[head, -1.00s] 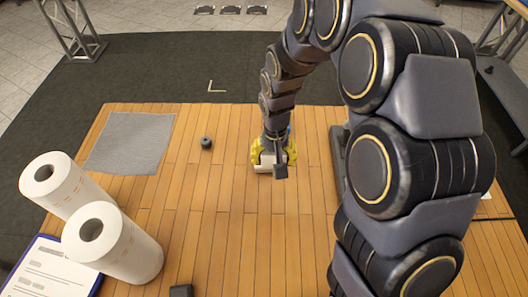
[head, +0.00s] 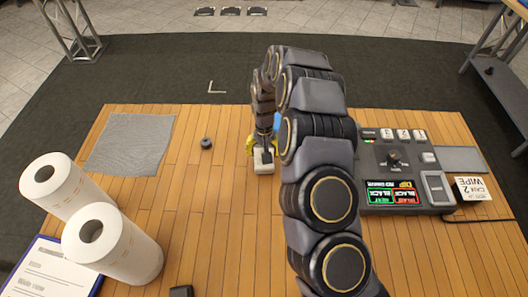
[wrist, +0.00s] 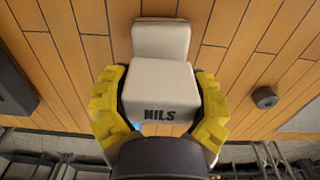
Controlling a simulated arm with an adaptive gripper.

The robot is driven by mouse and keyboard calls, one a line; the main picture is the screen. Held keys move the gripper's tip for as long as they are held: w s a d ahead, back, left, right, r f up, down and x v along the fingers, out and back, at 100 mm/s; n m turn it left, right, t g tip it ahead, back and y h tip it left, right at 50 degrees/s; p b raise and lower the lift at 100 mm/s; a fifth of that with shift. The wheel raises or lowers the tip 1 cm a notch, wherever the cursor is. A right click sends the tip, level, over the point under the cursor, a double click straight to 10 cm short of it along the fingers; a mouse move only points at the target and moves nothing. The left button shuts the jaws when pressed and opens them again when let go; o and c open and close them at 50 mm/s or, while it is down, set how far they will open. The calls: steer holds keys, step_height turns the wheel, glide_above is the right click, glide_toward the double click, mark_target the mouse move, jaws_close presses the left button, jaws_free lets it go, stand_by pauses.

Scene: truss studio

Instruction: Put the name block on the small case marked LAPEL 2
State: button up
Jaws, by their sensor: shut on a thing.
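My gripper (wrist: 160,108) is shut on a white name block (wrist: 160,88) marked NILS, with a yellow finger on each side. In the head view my gripper (head: 250,146) is partly hidden by my arm. A pale, rounded small case (wrist: 160,38) shows just past the block's upper edge in the wrist view. It also shows in the head view (head: 263,168), on the near side of the gripper. No marking on it can be read. The block hides part of it, and I cannot tell whether they touch.
A small dark round object (head: 206,143) sits left of my gripper. A grey cloth (head: 130,143) lies at the back left. Two paper rolls (head: 115,243) and a clipboard (head: 50,268) are front left. A control panel (head: 400,205) is on the right. The middle boards are clear.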

steer(key=shift+f, duration=0.45)
steer(key=shift+f, duration=0.15)
steer(key=o, duration=1.2)
